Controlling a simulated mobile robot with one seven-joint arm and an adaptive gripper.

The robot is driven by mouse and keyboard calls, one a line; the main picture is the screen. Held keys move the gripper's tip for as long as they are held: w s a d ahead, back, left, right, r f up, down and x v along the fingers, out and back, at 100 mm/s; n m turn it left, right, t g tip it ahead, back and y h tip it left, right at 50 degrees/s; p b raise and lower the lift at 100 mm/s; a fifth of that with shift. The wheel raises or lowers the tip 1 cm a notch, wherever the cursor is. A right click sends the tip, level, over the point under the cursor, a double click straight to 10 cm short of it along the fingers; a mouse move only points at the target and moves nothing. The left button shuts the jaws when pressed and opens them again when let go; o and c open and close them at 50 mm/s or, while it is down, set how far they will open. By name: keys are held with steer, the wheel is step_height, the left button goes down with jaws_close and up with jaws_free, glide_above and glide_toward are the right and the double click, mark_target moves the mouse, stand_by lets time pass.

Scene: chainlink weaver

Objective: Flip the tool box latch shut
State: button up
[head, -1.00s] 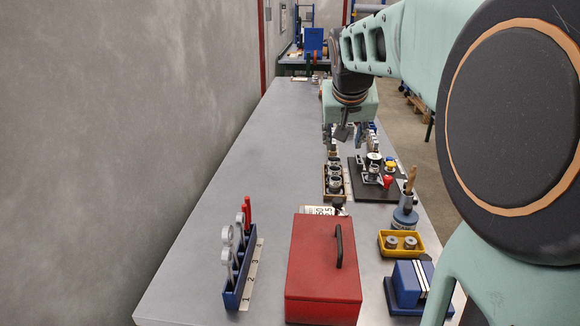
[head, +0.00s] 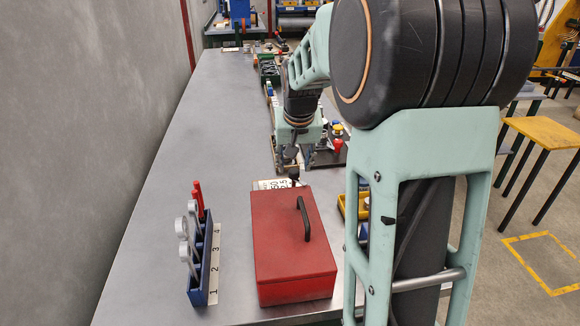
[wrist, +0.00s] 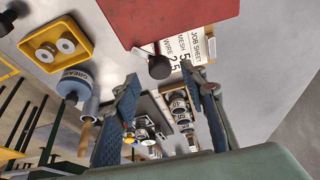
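The red tool box (head: 285,240) stands on the bench with its lid down and a black handle (head: 304,218) on top. A black knob (head: 293,174), apparently the latch end, sticks out at the box's far edge. In the wrist view the knob (wrist: 160,67) is beside the red box edge (wrist: 185,18). My gripper (head: 297,158) is just beyond the knob in the head view. In the wrist view my gripper (wrist: 160,76) is open, with its fingers spread to either side of the knob's line. Contact cannot be told.
A job sheet (wrist: 185,48) lies by the box. A blue rack (head: 205,265) holding wrenches and a red tool stands left. A yellow tray (wrist: 55,45), grease tin (wrist: 72,83) and wooden parts tray (wrist: 180,115) are close to my gripper. The bench's left side (head: 180,150) is clear.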

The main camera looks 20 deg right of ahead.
steer(key=shift+x, duration=1.4)
steer(key=shift+c, duration=0.4)
jaws_close()
